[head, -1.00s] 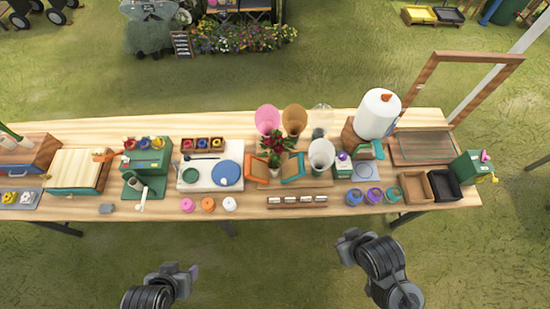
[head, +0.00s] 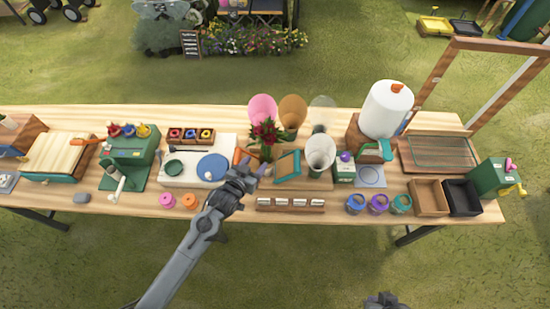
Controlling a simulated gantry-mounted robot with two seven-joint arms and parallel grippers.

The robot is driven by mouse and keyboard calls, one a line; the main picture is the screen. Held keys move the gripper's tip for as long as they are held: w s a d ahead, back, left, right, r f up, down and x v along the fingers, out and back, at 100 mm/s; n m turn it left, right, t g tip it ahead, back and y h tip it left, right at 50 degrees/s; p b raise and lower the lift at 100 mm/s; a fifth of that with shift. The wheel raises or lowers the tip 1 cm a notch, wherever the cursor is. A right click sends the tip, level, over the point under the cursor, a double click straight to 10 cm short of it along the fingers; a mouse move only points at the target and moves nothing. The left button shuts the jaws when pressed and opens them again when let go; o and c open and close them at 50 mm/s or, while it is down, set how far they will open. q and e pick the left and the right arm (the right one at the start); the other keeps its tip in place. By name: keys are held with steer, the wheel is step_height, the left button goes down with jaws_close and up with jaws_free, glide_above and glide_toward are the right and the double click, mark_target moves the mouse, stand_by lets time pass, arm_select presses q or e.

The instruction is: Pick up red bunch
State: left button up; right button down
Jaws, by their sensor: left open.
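The red bunch (head: 265,133), red blooms with green leaves, stands upright near the middle of the table in the head view. Its lower stems are partly hidden by my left gripper. My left gripper (head: 252,170) is open, just left of and in front of the lower part of the bunch. I cannot tell whether it touches the stems. Only a dark piece of my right gripper (head: 385,301) shows at the bottom edge.
Pink (head: 262,108), brown (head: 293,112) and clear cones stand behind the bunch. A teal-framed board (head: 287,166) and a whitish cone (head: 320,152) stand to its right. Pink and orange spools (head: 189,201) lie left of my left arm. A rack (head: 290,203) lies in front.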

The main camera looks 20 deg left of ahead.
mark_target(265, 152)
arm_select(q)
steer(key=shift+r+x, duration=0.1)
steer(key=shift+x, duration=2.45)
steer(key=shift+r+x, duration=0.15)
steer(key=shift+x, duration=2.35)
jaws_close()
